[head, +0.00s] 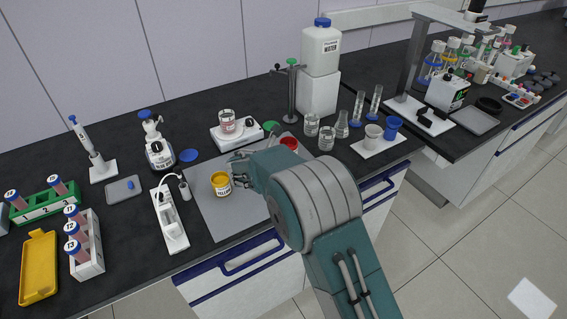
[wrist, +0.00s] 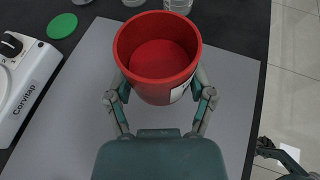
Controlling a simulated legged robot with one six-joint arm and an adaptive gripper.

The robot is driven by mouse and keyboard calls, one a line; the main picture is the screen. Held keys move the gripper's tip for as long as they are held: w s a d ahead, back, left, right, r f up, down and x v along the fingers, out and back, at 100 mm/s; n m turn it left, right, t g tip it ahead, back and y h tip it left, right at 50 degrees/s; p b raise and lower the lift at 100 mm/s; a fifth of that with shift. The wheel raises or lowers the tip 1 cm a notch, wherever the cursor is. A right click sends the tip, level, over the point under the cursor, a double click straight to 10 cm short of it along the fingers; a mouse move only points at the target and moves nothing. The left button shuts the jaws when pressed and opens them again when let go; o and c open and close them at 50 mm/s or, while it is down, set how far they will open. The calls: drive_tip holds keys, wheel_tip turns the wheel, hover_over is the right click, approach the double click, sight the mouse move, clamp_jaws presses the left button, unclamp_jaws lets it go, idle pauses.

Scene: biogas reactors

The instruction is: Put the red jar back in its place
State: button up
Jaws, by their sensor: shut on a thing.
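The red jar (wrist: 157,88) is open-topped and empty inside, with a white label partly seen on its right side. In the wrist view my gripper (wrist: 161,90) has one finger on each side of it and is shut on it. The jar is over the grey mat (wrist: 85,100); I cannot tell whether it touches. In the head view only a red part of the jar (head: 289,144) shows past my arm, which hides the rest and the fingertips. The mat (head: 208,212) also shows there.
A yellow jar (head: 221,184) stands on the mat beside my wrist. A white stirrer (head: 236,133) with a beaker stands behind, near a green disc (head: 271,126). Glassware (head: 327,138) stands to the right. The mat's front left is clear.

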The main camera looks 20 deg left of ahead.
drive_tip(key=w+a+f, duration=0.1)
drive_tip(key=f, duration=0.1)
drive_tip(key=shift+w+a+f, duration=0.35)
drive_tip(key=shift+w+f, duration=0.05)
drive_tip(key=shift+f, duration=1.5)
drive_tip(key=o, duration=1.2)
drive_tip(key=shift+f, duration=0.1)
drive_tip(key=v, duration=1.2)
drive_tip(key=shift+s, duration=0.1)
drive_tip(key=shift+d, duration=0.15)
